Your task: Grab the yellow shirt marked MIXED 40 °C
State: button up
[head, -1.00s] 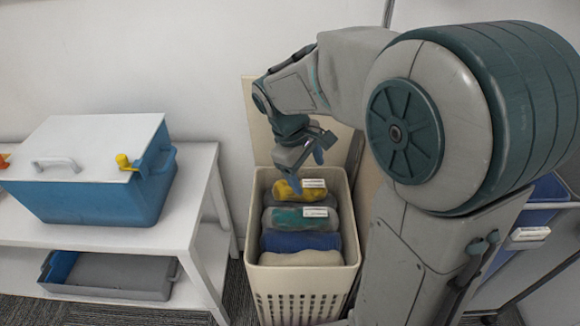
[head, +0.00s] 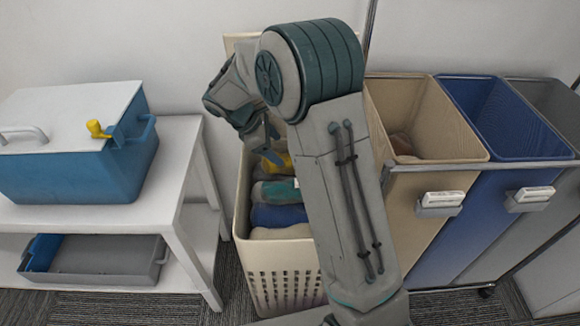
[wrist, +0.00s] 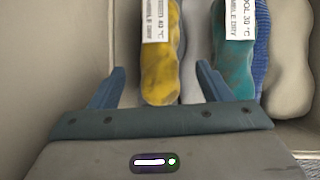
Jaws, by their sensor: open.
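The yellow shirt (head: 280,162) is rolled up at the back of the cream laundry basket (head: 241,205), partly hidden by my arm. In the wrist view the yellow shirt (wrist: 161,72) carries a white tag (wrist: 158,20), partly cut off, with "40 °C" legible. My gripper (wrist: 160,72) is open, one finger on each side of the shirt's near end in the picture, and holds nothing. The right finger overlaps the edge of the teal and grey shirt (wrist: 232,72). I cannot tell how far above the shirts the fingertips are.
A white shelf (head: 190,150) with a blue lidded box (head: 70,170) stands left. Beige (head: 440,190) and blue (head: 500,120) bins stand close on the right.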

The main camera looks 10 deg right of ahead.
jog(key=b+x, duration=0.3)
jog(key=x, duration=0.3)
jog(key=shift+w+d+f, duration=0.15)
jog(key=shift+d+f, duration=0.1)
jog(key=shift+d, duration=0.05)
jog(key=shift+r, duration=0.1)
jog(key=c, duration=0.8)
